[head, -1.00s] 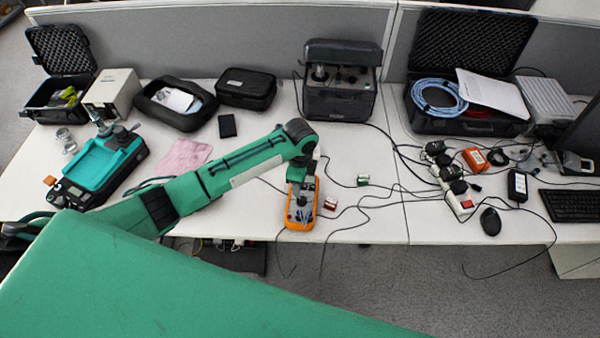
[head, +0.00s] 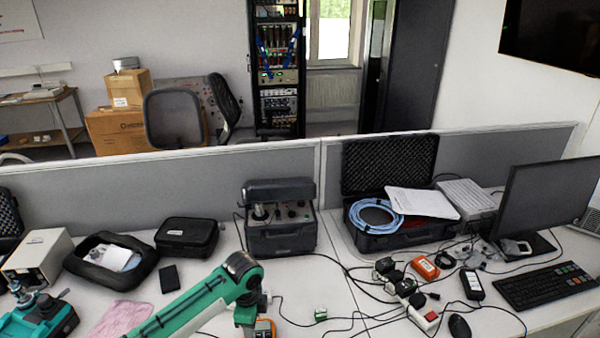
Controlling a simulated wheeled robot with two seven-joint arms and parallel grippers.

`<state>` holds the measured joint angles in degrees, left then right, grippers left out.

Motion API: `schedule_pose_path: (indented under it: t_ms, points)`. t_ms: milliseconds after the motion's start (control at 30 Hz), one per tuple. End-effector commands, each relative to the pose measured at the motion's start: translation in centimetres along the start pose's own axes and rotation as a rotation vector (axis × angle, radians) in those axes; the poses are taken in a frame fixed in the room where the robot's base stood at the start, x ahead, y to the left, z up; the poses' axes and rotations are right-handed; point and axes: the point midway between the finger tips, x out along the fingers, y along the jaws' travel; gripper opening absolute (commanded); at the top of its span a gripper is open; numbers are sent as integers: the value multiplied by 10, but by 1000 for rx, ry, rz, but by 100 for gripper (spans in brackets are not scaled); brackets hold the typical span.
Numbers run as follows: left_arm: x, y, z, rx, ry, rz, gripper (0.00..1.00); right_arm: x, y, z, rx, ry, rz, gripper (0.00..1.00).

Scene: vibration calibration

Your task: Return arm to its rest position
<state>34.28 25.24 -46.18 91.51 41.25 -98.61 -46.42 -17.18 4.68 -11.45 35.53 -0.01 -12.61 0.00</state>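My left arm (head: 190,305) is green and black and comes in from the lower left over the desk. It bends at a dark joint, and its end (head: 247,315) points down at the bottom edge of the head view. The fingertips are cut off or hidden there, so I cannot tell whether the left gripper is open or shut. Part of an orange handheld meter (head: 268,325) shows right beside the arm's end. I cannot tell whether they touch. My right arm and gripper are not in view.
A black calibrator case (head: 280,238) stands behind the arm's end. An open case (head: 385,242) with blue cable, plugs on a power strip (head: 424,318), a monitor (head: 553,200) and a keyboard (head: 545,285) are on the right. A black pouch (head: 187,237) lies left. A grey partition (head: 215,178) runs behind the desk.

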Motion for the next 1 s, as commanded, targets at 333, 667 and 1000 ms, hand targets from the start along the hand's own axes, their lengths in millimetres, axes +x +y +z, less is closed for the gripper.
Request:
schedule_pose_path:
  t_ms: [333,667,1000]
  points:
    - [24,78,-41,-205,140,-41,53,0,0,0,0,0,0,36]
    - [22,158,-40,-589,263,-92,53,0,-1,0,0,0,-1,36]
    - [5,231,10,-1032,285,-158,53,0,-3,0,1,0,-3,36]
